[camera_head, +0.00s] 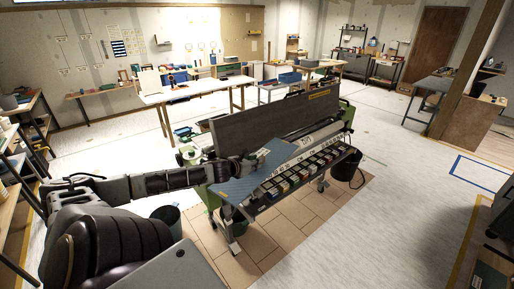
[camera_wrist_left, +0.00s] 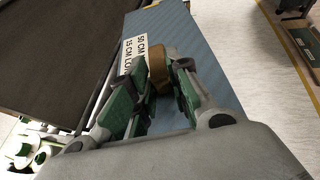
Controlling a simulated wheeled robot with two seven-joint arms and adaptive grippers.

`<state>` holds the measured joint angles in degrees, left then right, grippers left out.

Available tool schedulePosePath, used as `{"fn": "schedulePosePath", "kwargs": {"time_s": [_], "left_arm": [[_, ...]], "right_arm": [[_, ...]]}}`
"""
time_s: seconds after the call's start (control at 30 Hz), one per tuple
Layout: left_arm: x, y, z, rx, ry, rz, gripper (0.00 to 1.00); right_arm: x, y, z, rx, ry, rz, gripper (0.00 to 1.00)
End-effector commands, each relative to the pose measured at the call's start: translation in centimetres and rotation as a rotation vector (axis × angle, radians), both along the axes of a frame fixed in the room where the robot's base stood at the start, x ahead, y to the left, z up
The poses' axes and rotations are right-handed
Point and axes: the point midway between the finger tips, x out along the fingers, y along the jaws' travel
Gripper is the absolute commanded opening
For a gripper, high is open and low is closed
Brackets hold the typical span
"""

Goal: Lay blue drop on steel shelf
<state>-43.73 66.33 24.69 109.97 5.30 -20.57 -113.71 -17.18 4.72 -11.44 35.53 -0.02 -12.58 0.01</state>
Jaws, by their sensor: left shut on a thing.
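The blue sheet (camera_head: 236,188), which looks like the blue drop, lies along the near-left end of the pasting machine (camera_head: 275,120). It also shows in the left wrist view (camera_wrist_left: 178,32), beside a white label (camera_wrist_left: 132,50). My left gripper (camera_head: 256,163) is over this sheet. In the left wrist view my left gripper (camera_wrist_left: 160,92) is shut on a small brown piece (camera_wrist_left: 157,70). Whether this piece is joined to the sheet I cannot tell. A dark metal shelf (camera_head: 350,52) stands at the back wall; whether it is the steel shelf is unclear. My right gripper is out of view.
A dark bucket (camera_head: 349,168) hangs or stands at the machine's right end, and another (camera_head: 168,218) is near my left arm. A white table (camera_head: 195,90) is behind. Shelves line the left edge. The floor to the right (camera_head: 400,190) is clear.

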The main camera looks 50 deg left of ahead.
Motion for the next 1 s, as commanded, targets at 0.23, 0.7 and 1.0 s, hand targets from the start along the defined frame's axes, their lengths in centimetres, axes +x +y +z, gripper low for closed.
{"fn": "schedulePosePath", "kwargs": {"time_s": [0.23,0.7,1.0], "left_arm": [[-2.7,-3.1,-5.8,-0.004,0.003,-0.033,0.0],[-7.3,-13.2,-16.0,-0.011,0.011,-0.12,0.0],[-9.3,-21.7,-20.9,-0.014,0.007,-0.165,0.0]], "right_arm": [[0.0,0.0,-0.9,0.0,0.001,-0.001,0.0],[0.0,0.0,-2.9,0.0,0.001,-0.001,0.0],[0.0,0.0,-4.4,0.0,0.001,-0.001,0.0]]}}
